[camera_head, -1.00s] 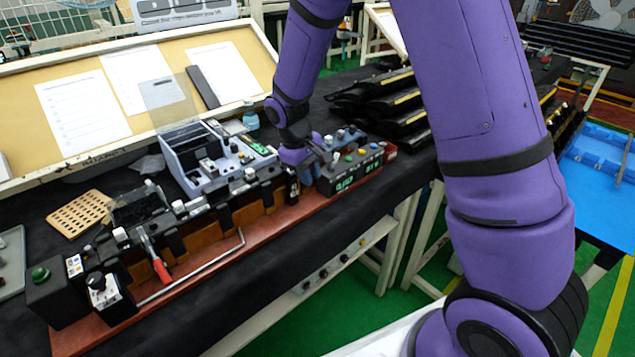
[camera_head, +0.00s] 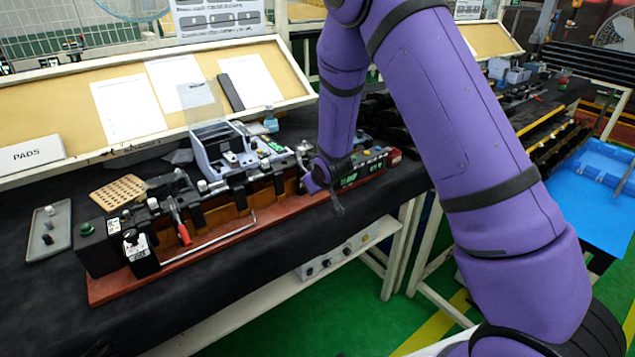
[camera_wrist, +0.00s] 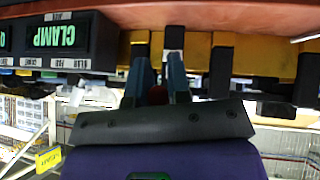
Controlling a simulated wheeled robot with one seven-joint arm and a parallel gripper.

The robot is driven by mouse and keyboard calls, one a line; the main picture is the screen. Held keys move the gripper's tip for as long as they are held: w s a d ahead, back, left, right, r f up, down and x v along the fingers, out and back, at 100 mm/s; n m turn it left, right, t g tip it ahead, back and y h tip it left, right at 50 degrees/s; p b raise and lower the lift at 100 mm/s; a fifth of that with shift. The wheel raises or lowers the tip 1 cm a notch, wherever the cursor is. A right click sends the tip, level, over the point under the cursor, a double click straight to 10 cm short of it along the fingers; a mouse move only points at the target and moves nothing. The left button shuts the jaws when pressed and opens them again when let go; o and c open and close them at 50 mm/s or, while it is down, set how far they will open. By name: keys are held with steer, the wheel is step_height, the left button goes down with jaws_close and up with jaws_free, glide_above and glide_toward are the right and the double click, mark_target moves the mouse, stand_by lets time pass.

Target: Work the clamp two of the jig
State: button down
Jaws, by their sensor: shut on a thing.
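The jig stands along the bench on a long red base (camera_head: 150,282), with a row of dark clamps on its front. One clamp with a red handle (camera_head: 183,232) shows at its left part. My gripper (camera_wrist: 158,88) is at the jig's right part, low on the front side; in the head view my arm largely hides its fingers. In the wrist view the two fingers are close together around a small red piece (camera_wrist: 157,96), which looks like a clamp handle. Which clamp it belongs to cannot be read. A black box with a green CLAMP display (camera_wrist: 55,35) is beside the fingers.
A control box (camera_head: 358,170) with buttons sits at the jig's right end. A grey tray (camera_head: 50,230) and a perforated tan board (camera_head: 118,193) lie left. A sloped board with papers stands behind. A thin metal rod (camera_head: 215,238) runs along the jig's front.

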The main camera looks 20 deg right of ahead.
steer(key=shift+w+a+f+t+y, duration=0.1)
steer(key=shift+w+f+t+y, duration=0.2)
steer(key=shift+f+t, duration=0.5)
steer(key=shift+r, duration=0.1)
steer(key=c, duration=1.1)
jaws_free()
steer(key=v, duration=1)
steer(key=shift+s+r, duration=0.1)
steer(key=shift+s, duration=0.35)
